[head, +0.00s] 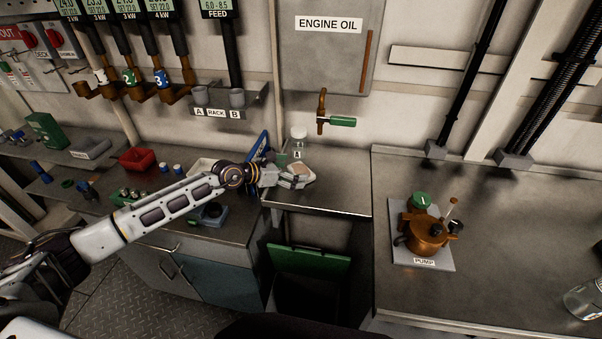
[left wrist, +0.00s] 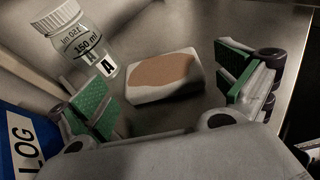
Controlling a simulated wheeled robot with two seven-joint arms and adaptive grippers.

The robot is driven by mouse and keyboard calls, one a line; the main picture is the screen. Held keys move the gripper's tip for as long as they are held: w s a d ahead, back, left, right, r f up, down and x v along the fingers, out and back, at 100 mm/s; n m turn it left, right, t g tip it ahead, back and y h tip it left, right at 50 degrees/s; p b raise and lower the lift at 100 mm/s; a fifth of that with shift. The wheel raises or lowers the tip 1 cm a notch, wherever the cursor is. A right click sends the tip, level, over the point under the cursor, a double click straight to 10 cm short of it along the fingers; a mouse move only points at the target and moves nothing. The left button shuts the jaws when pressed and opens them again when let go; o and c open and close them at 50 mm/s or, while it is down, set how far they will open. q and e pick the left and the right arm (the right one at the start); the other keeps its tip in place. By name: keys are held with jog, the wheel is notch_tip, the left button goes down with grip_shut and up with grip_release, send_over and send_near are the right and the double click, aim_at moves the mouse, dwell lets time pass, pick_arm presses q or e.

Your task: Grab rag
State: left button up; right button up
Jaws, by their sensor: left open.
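The rag (left wrist: 165,77) looks like a pale folded block with a brownish top patch. It lies on the grey metal shelf below the oil tank, and it shows small beside my gripper in the head view (head: 302,171). My left gripper (left wrist: 168,98) is open, its two green-padded fingers spread to either side of the rag. The rag lies ahead between them, and I see no finger touching it. In the head view my left gripper (head: 292,179) reaches in from the left over the shelf and partly hides the rag. My right gripper is not in view.
A clear bottle labelled A (left wrist: 88,45) stands close to the left finger. A blue LOG book (left wrist: 22,145) leans at the shelf's left. The engine oil tap (head: 322,115) hangs above. A green-lidded bin (head: 308,262) is below; the pump (head: 425,232) stands right.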

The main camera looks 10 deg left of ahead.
aim_at(301, 172)
pick_arm(q)
jog(key=shift+x, duration=0.8)
jog(key=shift+w+d+f, duration=0.25)
jog(key=shift+w+d, duration=0.15)
jog(key=shift+w, duration=0.05)
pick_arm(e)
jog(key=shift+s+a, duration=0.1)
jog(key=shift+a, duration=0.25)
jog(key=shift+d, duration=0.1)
pick_arm(q)
jog(key=c, duration=0.9)
jog(key=shift+r, duration=0.1)
